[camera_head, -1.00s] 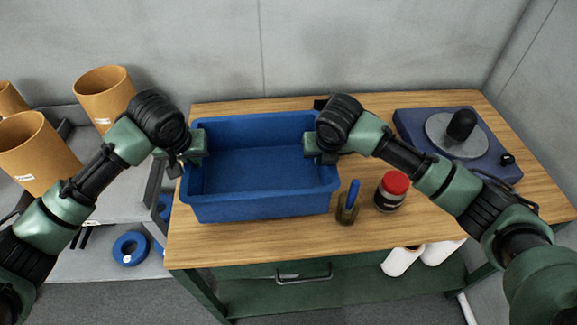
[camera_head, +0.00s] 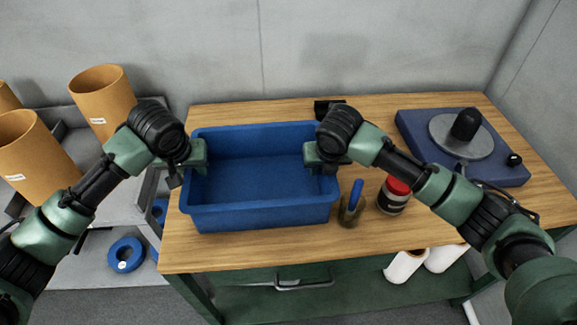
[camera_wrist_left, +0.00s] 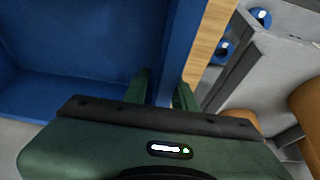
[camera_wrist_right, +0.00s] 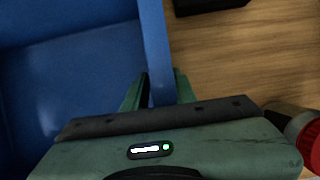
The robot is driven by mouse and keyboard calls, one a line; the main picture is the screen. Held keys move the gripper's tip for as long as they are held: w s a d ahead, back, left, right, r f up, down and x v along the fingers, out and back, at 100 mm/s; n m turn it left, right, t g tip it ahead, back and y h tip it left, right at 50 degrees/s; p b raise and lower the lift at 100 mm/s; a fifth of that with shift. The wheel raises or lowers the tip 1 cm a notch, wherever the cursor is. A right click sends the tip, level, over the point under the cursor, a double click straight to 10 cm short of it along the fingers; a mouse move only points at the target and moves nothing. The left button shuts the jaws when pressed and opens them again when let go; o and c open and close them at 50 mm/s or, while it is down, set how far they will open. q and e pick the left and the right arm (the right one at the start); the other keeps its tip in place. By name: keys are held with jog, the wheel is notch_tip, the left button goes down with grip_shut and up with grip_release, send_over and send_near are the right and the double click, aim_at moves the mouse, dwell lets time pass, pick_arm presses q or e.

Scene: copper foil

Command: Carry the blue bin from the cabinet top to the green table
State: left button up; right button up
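The blue bin (camera_head: 262,215) is upright and looks empty, over the wooden top (camera_head: 235,255) of a green cabinet or table. I cannot tell whether it touches the wood or hangs just above it. My left gripper (camera_head: 194,157) is at its left wall, with one finger on each side of the rim; this also shows in the left wrist view (camera_wrist_left: 163,88). My right gripper (camera_head: 318,157) grips the right wall the same way, seen in the right wrist view (camera_wrist_right: 160,88). Both fingertips are partly hidden by the gripper bodies.
A red-lidded jar (camera_head: 394,197) and a small holder with a blue-handled tool (camera_head: 352,205) stand close to the bin's right. A blue device with a round plate (camera_head: 462,140) is at the right. Cardboard tubes (camera_head: 103,97) stand on a grey shelf unit at the left.

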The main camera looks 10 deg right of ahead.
pick_arm(q)
jog(key=v, duration=1.1)
jog(key=shift+s+r, duration=0.15)
jog(key=shift+r, duration=0.2)
pick_arm(e)
jog(key=shift+r, duration=0.1)
jog(key=v, duration=1.1)
jog(key=shift+s+r, duration=0.25)
jog(key=shift+r, duration=0.1)
pick_arm(q)
jog(key=shift+s, duration=0.1)
pick_arm(e)
jog(key=shift+f, duration=0.1)
